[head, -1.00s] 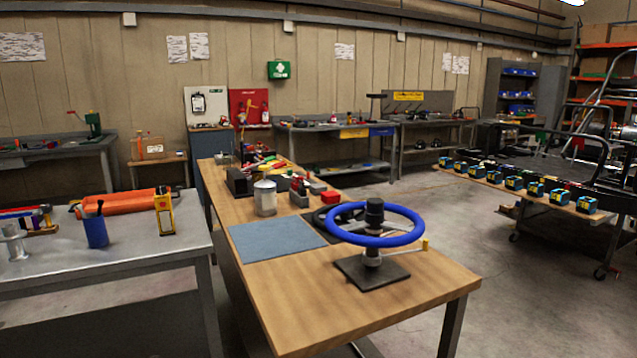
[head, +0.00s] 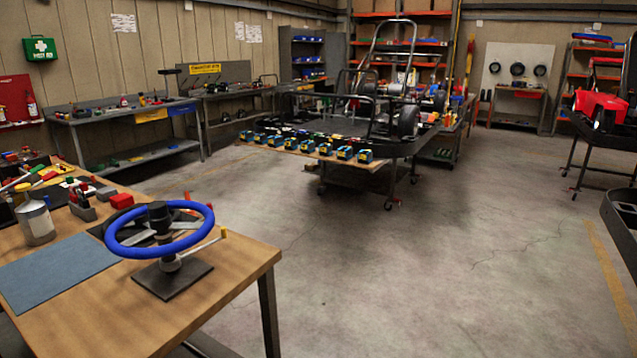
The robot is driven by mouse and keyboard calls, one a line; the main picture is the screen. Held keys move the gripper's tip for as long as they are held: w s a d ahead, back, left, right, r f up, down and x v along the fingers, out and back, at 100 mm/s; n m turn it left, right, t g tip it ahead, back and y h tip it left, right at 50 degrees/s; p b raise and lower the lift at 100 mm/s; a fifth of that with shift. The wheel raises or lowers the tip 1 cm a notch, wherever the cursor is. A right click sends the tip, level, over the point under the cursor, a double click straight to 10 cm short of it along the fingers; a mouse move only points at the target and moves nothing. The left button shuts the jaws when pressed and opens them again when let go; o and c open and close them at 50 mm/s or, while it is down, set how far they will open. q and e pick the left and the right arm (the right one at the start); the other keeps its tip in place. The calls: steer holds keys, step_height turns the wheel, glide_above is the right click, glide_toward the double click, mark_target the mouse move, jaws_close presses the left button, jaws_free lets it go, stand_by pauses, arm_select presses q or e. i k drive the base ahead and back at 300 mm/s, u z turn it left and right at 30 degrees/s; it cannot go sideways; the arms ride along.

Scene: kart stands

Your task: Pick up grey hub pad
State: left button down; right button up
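No thing in the head view can be surely told as the grey hub pad. A blue steering wheel (head: 203,235) is mounted on a dark stand (head: 172,280) at the near right end of the wooden workbench (head: 215,300). A black cylinder (head: 158,216) stands up at the wheel's centre, above grey spokes. A flat blue-grey mat (head: 55,270) lies on the bench left of the stand. Neither of my grippers shows.
A silver can (head: 36,222), a red block (head: 122,201) and tools crowd the bench's back left. A kart frame on a wheeled stand (head: 370,140) is beyond, with a row of blue-yellow boxes (head: 300,145) at its front. Open concrete floor (head: 420,270) lies right of the bench.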

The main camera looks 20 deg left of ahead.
mark_target(104, 194)
steer(key=i, duration=4.4)
steer(key=u, duration=2.3)
steer(key=i, duration=3.65)
steer(key=u, duration=3.2)
